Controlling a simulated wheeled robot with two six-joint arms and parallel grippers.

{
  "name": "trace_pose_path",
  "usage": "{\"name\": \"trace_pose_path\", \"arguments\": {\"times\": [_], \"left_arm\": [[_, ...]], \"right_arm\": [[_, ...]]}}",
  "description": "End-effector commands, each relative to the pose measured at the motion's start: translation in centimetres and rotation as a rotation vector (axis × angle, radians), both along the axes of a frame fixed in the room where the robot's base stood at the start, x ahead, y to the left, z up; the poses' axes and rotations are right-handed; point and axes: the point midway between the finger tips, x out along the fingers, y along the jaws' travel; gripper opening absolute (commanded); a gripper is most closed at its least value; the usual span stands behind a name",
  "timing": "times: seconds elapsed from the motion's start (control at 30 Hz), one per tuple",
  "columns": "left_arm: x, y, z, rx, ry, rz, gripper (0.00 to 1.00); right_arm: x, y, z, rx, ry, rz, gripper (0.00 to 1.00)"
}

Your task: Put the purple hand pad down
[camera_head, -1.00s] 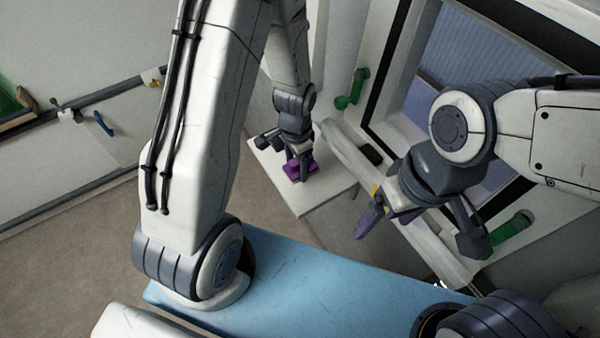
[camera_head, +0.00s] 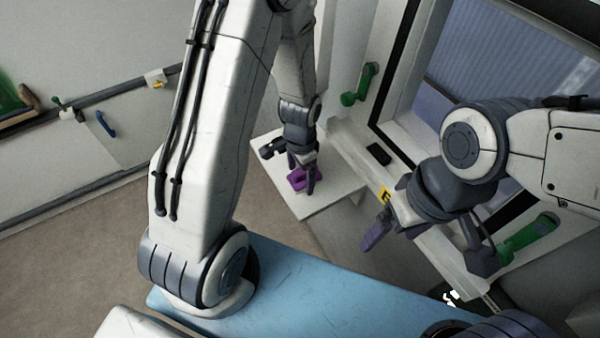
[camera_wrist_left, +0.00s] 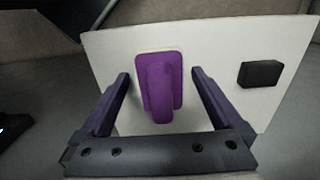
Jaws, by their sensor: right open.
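The purple hand pad (camera_head: 298,181) lies on a small white shelf (camera_head: 322,200) in the head view, partly hidden by my left gripper (camera_head: 303,174). In the left wrist view the purple pad (camera_wrist_left: 160,85), with its raised handle, rests on the white surface (camera_wrist_left: 215,50). The fingers of my left gripper (camera_wrist_left: 158,95) stand open on either side of it, with a visible gap on both sides. My right gripper (camera_head: 428,240) is open and empty, in front of the window sill.
A black block (camera_wrist_left: 261,74) lies right of the pad in the left wrist view. Green handles (camera_head: 359,86) (camera_head: 527,238) are on the wall beside the window frame. A blue surface (camera_head: 300,285) is in the foreground. A blue handle (camera_head: 105,124) is at the left wall.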

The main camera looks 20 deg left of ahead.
Motion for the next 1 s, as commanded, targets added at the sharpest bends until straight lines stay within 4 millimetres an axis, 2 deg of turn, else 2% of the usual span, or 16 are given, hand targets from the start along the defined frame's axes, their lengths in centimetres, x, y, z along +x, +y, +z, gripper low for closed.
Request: {"name": "trace_pose_path", "arguments": {"times": [0.23, 0.37, 0.7, 0.83, 1.0], "left_arm": [[0.1, 0.0, 1.1, 0.0, -0.002, 0.0, 1.0], [0.1, 0.0, 3.2, 0.0, -0.006, 0.0, 1.0], [0.1, 0.0, 10.2, -0.001, -0.006, 0.001, 1.0], [0.1, 0.0, 11.7, 0.0, -0.004, 0.001, 1.0], [0.0, 0.0, 12.3, 0.0, 0.0, 0.001, 1.0]], "right_arm": [[0.0, 0.0, 0.2, 0.0, 0.0, 0.0, 0.87], [0.0, 0.0, 0.1, 0.0, 0.0, 0.0, 0.87], [0.0, 0.0, 0.0, 0.0, 0.0, 0.0, 0.87], [0.0, 0.0, 0.0, 0.0, 0.0, 0.0, 0.87], [0.0, 0.0, 0.0, 0.0, 0.0, 0.0, 0.87]]}}
